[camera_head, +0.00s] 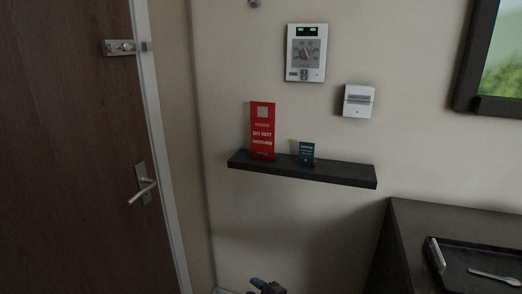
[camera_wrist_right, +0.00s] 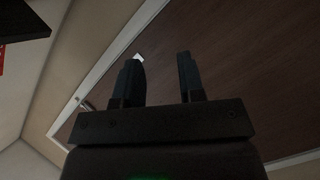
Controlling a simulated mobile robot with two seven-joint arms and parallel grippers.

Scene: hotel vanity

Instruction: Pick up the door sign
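The red door sign (camera_head: 262,131), marked "DO NOT DISTURB", stands upright on the left part of a dark wall shelf (camera_head: 325,176). Its square opening is near the top. A sliver of red at the left edge of the right wrist view (camera_wrist_right: 2,58) looks like the same sign. My right gripper (camera_wrist_right: 160,62) is open and empty in the wrist view, its two fingers apart and clear of the sign and shelf. A dark gripper tip (camera_head: 267,286), probably of my right arm, shows low in the head view, well below the shelf. My left gripper is not seen.
A small teal card (camera_head: 306,153) stands right of the sign. A thermostat panel (camera_head: 306,53) and a white switch box (camera_head: 358,101) are on the wall above. A dark counter (camera_head: 420,215) with a black tray (camera_head: 455,262) is at right; a wooden door (camera_head: 75,170) is at left.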

